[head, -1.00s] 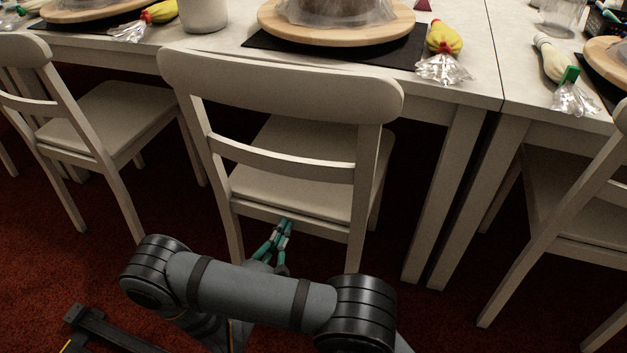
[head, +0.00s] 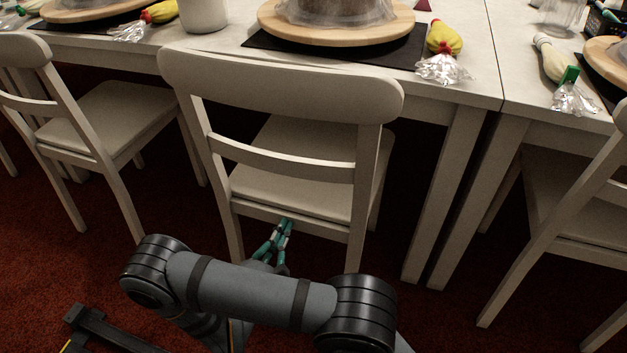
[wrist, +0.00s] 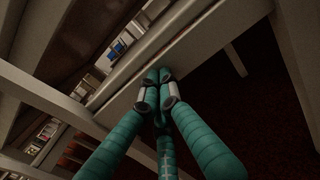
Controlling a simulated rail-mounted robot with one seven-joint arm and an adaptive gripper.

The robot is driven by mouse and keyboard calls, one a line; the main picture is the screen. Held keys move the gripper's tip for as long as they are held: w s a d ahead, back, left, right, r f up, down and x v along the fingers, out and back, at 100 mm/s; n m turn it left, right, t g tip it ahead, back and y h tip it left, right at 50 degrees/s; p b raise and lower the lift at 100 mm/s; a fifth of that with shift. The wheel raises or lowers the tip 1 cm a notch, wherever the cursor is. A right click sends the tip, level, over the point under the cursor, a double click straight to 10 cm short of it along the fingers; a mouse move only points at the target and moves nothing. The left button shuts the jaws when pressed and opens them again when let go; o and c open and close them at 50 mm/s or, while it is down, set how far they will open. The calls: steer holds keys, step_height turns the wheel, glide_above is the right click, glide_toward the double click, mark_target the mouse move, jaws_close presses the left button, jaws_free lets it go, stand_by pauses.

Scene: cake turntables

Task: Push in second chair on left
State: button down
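The white wooden chair (head: 290,157) in the middle of the head view stands with its back toward me and its seat under the table edge. Its backrest top is close to the table's near edge. My gripper (head: 284,227) has teal fingers and is low behind the chair, at the rear edge of the seat between the back legs. In the wrist view my gripper (wrist: 158,82) has its fingertips drawn together, with nothing between them. The tips are against or very near a pale chair rail (wrist: 185,45); exact contact cannot be told.
Another white chair (head: 100,125) stands to the left and one (head: 575,190) to the right. The table (head: 475,70) carries wooden turntables (head: 385,25) and piping bags (head: 443,40). Table legs (head: 445,195) stand right of the middle chair. Red carpet (head: 60,290) is open at lower left.

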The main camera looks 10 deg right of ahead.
mark_target(290, 217)
steer(key=shift+p+x, duration=0.35)
steer(key=shift+x, duration=3.25)
steer(key=shift+d, duration=0.1)
steer(key=shift+x, duration=2.45)
steer(key=shift+p+v, duration=0.8)
steer(key=shift+v, duration=3.15)
steer(key=shift+s, duration=0.1)
